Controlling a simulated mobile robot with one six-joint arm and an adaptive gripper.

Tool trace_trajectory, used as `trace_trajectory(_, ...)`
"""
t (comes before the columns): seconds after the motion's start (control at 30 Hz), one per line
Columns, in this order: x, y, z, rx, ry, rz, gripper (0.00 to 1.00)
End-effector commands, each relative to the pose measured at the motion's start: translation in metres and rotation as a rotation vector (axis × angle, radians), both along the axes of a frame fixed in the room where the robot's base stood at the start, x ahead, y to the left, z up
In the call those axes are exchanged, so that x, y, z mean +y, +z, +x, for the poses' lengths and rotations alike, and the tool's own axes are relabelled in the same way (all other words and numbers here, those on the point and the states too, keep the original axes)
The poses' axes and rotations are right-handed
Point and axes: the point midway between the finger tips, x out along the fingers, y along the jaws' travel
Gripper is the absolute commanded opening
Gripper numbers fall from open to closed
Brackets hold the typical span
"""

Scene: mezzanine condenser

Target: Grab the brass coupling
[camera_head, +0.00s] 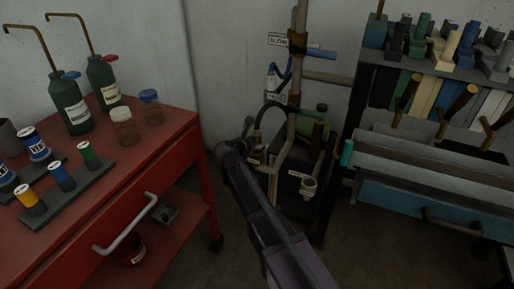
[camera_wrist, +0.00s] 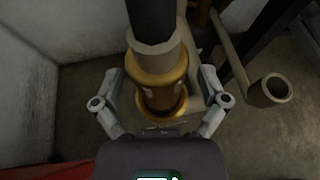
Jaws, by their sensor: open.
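The brass coupling (camera_wrist: 158,78) is a gold, stepped cylinder in the middle of the wrist view. A pale collar and a dark hose (camera_wrist: 153,18) join its upper end in the picture. My gripper (camera_wrist: 161,102) is open, with one finger on each side of the coupling and a visible gap on both sides. The fingers do not appear to touch it. In the head view my arm reaches to the pipework, where my gripper (camera_head: 247,142) is small and dark. I cannot clearly make out the coupling there.
Beige pipes with a cup-shaped open end (camera_wrist: 271,90) stand right of the gripper. A red cart (camera_head: 165,130) with bottles and spools is at left. A rack with a blue drawer (camera_head: 390,197) is at right. Grey walls stand behind; some floor is bare.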

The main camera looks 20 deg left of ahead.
Motion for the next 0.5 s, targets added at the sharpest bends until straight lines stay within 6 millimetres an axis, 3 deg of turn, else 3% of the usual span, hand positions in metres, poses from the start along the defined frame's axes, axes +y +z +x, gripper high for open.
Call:
trace_trajectory(0.03,0.0001,0.0,-0.0001,0.0,0.0,0.0,0.87)
trace_trajectory(0.33,0.0004,0.0,-0.0002,0.0,0.0,0.0,0.0)
trace_trajectory(0.5,0.0005,0.0002,-0.0002,-0.001,0.0,-0.001,0.0)
